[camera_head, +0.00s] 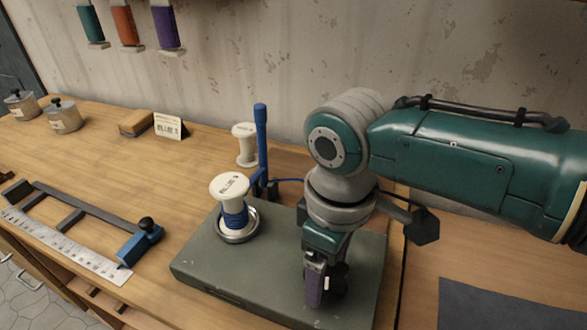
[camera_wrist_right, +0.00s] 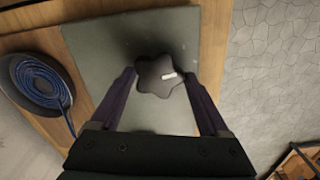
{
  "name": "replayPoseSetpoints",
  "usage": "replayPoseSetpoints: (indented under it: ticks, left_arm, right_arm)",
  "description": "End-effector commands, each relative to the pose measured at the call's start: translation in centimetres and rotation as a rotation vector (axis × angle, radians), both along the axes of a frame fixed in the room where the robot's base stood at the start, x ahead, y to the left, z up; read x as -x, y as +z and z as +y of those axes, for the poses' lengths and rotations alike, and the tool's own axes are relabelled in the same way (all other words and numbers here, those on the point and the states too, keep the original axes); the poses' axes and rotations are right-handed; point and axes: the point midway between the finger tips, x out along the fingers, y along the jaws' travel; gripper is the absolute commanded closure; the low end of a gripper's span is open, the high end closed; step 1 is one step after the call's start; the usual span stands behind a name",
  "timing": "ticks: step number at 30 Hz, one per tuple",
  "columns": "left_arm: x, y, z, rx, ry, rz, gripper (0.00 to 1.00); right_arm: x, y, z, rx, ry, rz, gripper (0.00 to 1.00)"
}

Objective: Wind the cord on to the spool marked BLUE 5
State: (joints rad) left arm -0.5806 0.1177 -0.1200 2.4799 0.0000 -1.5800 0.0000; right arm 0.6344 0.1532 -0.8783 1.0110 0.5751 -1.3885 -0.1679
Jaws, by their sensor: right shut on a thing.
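A white spool (camera_head: 230,189) with blue cord (camera_head: 235,219) around its core stands upright in a round metal holder (camera_head: 238,238) on a grey-green base (camera_head: 205,268). The lettering on its top is too small to read surely. A blue upright guide (camera_head: 262,138) stands behind it, and cord runs from there to the right behind my arm. In the right wrist view, a coil of blue cord (camera_wrist_right: 40,82) lies on a dark round dish. My right gripper (camera_head: 322,287) is shut on a dark star-shaped knob (camera_wrist_right: 158,74) on the base. My left gripper is out of view.
A second white spool (camera_head: 245,150) stands behind, apparently bare. A small card (camera_head: 170,126) and a brown block (camera_head: 136,122) are further left. A blue-ended sliding tool (camera_head: 139,243) and a ruler (camera_head: 75,248) lie front left. Cord spools hang on the wall.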

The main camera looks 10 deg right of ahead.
Motion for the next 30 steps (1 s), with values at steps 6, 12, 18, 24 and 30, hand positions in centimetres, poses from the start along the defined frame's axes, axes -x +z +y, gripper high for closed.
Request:
replayPoseSetpoints:
  ticks: [6, 12, 18, 24, 30]
  left_arm:
    - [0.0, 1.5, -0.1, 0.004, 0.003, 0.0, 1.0]
    - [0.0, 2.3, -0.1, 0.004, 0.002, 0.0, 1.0]
    - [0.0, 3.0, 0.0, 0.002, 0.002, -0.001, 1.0]
    - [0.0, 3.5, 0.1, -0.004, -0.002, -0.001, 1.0]
    - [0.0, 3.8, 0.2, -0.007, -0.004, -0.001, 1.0]
  right_arm:
    - [0.0, 0.3, 0.2, -0.003, -0.204, 0.003, 0.76]
    - [0.0, 0.3, 0.2, -0.002, -0.395, 0.003, 0.76]
    - [0.0, 0.2, 0.2, -0.002, -0.584, 0.003, 0.76]
    - [-0.1, 0.2, 0.2, -0.001, -0.775, 0.003, 0.76]
    - [-0.2, 0.2, 0.2, -0.001, -0.963, 0.002, 0.76]
